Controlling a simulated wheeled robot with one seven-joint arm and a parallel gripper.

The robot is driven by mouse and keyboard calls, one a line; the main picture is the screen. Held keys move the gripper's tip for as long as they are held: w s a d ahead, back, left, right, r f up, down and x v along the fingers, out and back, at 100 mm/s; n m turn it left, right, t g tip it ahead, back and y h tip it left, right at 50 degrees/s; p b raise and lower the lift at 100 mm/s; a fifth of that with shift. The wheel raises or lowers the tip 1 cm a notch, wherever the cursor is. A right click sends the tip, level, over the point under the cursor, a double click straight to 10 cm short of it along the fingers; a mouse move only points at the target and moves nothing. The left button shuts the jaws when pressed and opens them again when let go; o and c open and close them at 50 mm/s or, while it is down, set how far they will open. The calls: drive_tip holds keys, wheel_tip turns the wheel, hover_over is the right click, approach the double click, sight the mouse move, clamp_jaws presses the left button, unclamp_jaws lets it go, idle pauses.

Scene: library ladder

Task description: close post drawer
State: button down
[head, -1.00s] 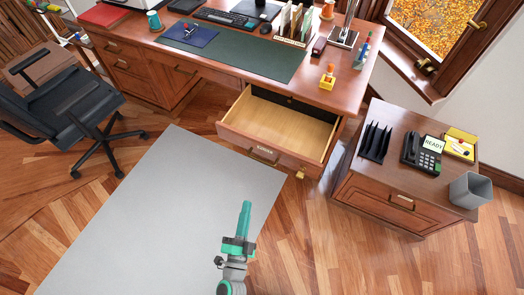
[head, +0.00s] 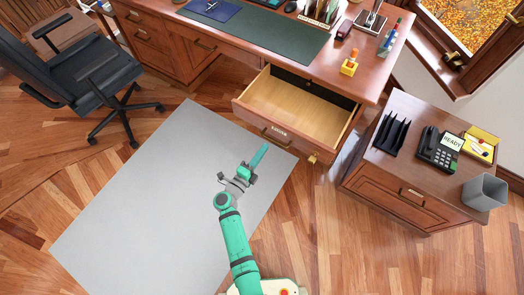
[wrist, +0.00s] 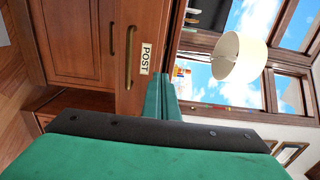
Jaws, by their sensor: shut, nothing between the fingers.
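The post drawer (head: 295,101) is pulled out of the right part of the wooden desk. Its pale inside looks empty. Its front (head: 285,139) carries a small label and a handle. In the wrist view the POST label (wrist: 145,57) and the brass handle (wrist: 129,57) appear turned sideways on the drawer front. My gripper (head: 262,152) is shut and empty. It is in front of and below the drawer front in the head view, pointing up and right toward it. Its green fingers also show in the wrist view (wrist: 165,92). A gap seems to separate the fingertips from the front.
A side cabinet (head: 405,195) with a phone (head: 438,148) and a grey bin (head: 484,192) stands on the right. A black office chair (head: 80,75) is at the left. The grey rug (head: 150,200) and the floor in front of the desk are clear.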

sight(280, 126)
drive_tip(key=x, duration=1)
drive_tip(key=shift+w+d, duration=0.2)
drive_tip(key=shift+w, duration=0.1)
drive_tip(key=shift+w+a, duration=0.1)
